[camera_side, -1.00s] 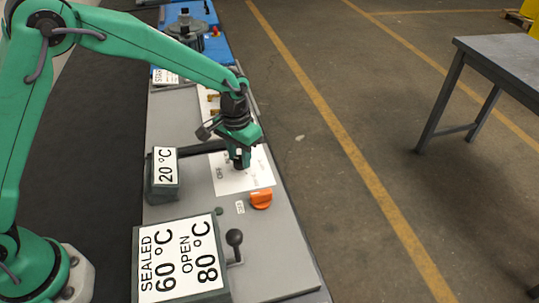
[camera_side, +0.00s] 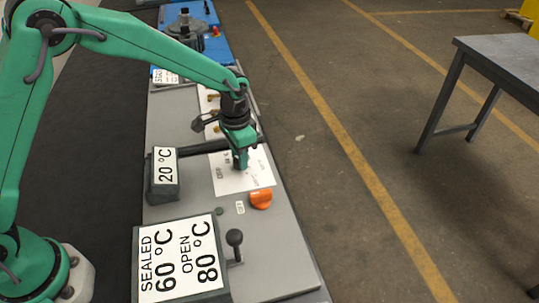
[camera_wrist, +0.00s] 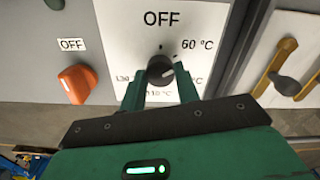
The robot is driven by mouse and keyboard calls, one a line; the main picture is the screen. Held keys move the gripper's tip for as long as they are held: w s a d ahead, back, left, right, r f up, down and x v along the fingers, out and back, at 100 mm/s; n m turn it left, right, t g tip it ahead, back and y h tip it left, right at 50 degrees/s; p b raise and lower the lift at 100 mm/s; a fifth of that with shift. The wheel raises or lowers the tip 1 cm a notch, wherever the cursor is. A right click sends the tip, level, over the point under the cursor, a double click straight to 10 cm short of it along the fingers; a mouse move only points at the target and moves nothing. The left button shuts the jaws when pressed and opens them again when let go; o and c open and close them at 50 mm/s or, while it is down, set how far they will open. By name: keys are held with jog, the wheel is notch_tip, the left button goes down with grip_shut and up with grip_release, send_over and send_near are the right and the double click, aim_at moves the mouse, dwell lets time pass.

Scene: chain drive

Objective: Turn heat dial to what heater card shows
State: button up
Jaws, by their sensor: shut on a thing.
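The heat dial is a round black knob (camera_wrist: 160,70) with a pale mark that appears to point to the lower right, on a white plate (camera_wrist: 120,20). The plate reads OFF at the top and 60 °C at the upper right; lower labels are partly covered by my fingers. My gripper (camera_wrist: 160,77) is shut on the knob, one green finger on each side; it also shows in the side view (camera_side: 240,165), hiding the knob there. A large card (camera_side: 180,262) reads SEALED 60 °C, OPEN 80 °C. A smaller box (camera_side: 164,175) shows 20 °C.
An orange knob (camera_side: 260,198) labelled OFF sits near the plate. A black ball-topped lever (camera_side: 234,238) stands beside the large card. Brass-coloured fittings (camera_wrist: 275,66) are on the adjoining panel. A grey table (camera_side: 505,65) stands apart at right.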

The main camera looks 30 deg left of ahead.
jog(key=o, duration=1)
jog(key=shift+c, duration=0.2)
jog(key=shift+r, duration=0.15)
notch_tip(320, 180, up, 7)
jog(key=shift+f, duration=0.1)
jog(key=shift+r, duration=0.4)
